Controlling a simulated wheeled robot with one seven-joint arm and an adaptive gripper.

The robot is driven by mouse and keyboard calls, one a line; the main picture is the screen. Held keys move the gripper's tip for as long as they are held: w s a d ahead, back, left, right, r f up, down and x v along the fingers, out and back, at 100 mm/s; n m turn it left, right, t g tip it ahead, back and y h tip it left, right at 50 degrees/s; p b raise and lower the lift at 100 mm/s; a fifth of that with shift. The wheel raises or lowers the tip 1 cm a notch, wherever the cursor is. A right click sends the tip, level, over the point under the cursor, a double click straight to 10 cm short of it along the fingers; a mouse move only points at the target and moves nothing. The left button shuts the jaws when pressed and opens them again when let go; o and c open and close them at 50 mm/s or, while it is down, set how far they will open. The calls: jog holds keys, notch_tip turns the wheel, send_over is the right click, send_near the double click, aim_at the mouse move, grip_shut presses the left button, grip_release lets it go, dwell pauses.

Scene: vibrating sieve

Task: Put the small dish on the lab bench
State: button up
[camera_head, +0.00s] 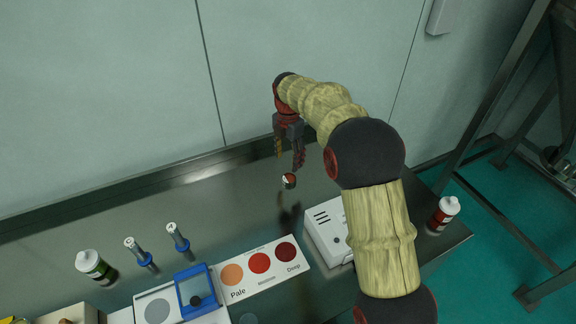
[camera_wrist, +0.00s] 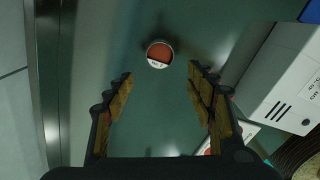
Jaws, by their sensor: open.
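The small dish (camera_head: 289,181) is round, with a red-orange inside and a white part on its side. It is just below my gripper (camera_head: 289,160) over the lab bench (camera_head: 235,195), and looks tilted. I cannot tell whether it touches the bench top. In the wrist view the dish (camera_wrist: 159,54) is just beyond the fingertips, centred between them and apart from both. My gripper (camera_wrist: 160,72) is open and empty, pointing down, with its two fingers spread.
A white device (camera_head: 328,228) stands right of the dish. A colour card (camera_head: 262,268), blue-framed device (camera_head: 195,290), two blue-and-metal tools (camera_head: 178,238) and a bottle (camera_head: 95,266) are at the left front. Another bottle (camera_head: 443,214) stands at the right edge. The bench's back left is clear.

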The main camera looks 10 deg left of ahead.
notch_tip(320, 180, up, 3)
jog(key=shift+f, duration=0.2)
jog(key=s+d+r+m+t, duration=0.1)
jog(key=s+d+r+m, duration=0.6)
jog(key=d+r, duration=0.3)
jog(key=s+d+r+m+t, duration=0.2)
jog(key=s+d+r+m, duration=0.5)
jog(key=d+r, duration=0.3)
jog(key=s+d+f+m+t, duration=0.1)
jog(key=s+d+f+m, duration=0.1)
jog(key=s+d+m, duration=0.5)
jog(key=s+d+f+m+t, duration=0.1)
jog(key=s+d+m, duration=0.6)
jog(key=s, duration=1.1)
jog(key=shift+f+m+t, duration=0.3)
jog(key=shift+f+m, duration=0.05)
jog(key=shift+m, duration=0.55)
